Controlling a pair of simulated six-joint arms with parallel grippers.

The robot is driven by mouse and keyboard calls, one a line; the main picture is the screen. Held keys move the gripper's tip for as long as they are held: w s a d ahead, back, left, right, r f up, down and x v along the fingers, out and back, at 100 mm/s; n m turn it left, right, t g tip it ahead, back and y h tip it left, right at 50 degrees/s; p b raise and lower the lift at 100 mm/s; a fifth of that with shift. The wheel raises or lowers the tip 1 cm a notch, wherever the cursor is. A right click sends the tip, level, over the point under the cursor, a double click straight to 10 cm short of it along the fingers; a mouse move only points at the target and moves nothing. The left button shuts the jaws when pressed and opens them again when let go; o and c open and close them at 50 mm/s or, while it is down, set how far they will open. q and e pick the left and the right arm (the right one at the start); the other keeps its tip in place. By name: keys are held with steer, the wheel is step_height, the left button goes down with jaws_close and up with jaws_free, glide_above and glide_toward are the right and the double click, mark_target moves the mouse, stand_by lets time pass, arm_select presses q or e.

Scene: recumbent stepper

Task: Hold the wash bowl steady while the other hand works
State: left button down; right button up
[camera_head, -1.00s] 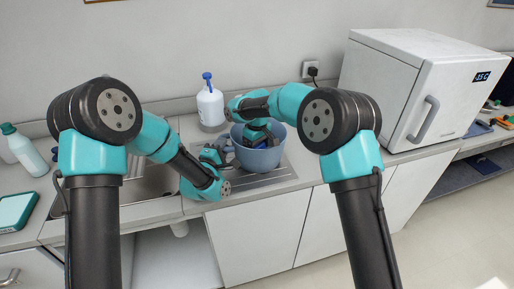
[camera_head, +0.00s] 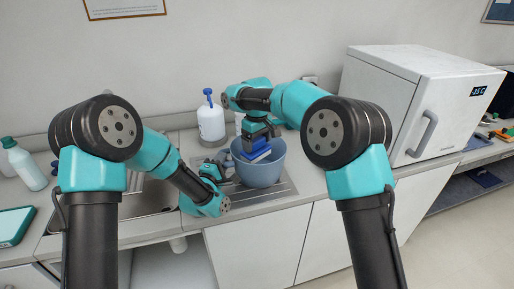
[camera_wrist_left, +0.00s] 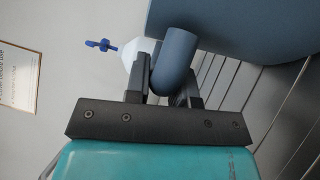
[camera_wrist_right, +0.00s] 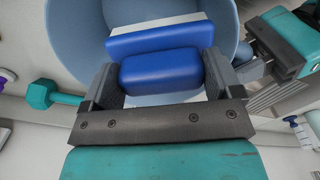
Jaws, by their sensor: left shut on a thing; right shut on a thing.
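The blue-grey wash bowl (camera_head: 270,174) stands upright on the ribbed drainboard in the head view. My left gripper (camera_head: 224,171) is shut on its rounded side handle (camera_wrist_left: 175,62), at the bowl's left. My right gripper (camera_head: 257,146) is above the bowl and shut on a blue block-shaped tool (camera_head: 255,155) with a pale edge, possibly a scrub brush. In the right wrist view the tool (camera_wrist_right: 160,72) sits between both fingers, over the bowl's opening (camera_wrist_right: 85,40). The bowl's bottom is mostly hidden.
A white bottle with a blue top (camera_head: 210,122) stands behind the bowl. A sink (camera_head: 145,197) lies to the left, with a teal-capped bottle (camera_head: 24,165) beyond it. A white cabinet (camera_head: 385,100) stands at the right. A teal dumbbell-shaped thing (camera_wrist_right: 50,95) shows near the bowl.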

steer(key=shift+r, duration=2.5)
steer(key=shift+w, duration=0.1)
steer(key=shift+w+a, duration=0.25)
steer(key=shift+w, duration=0.6)
steer(key=shift+w+a, duration=0.25)
steer(key=shift+w, duration=0.6)
steer(key=shift+f, duration=0.15)
step_height(320, 180, down, 12)
steer(key=shift+f, duration=0.2)
steer(key=shift+s+d, duration=0.3)
steer(key=shift+s, duration=0.55)
steer(key=shift+s+d+f, duration=0.1)
steer(key=shift+s+f, duration=0.1)
steer(key=shift+s, duration=0.3)
steer(key=shift+f, duration=0.95)
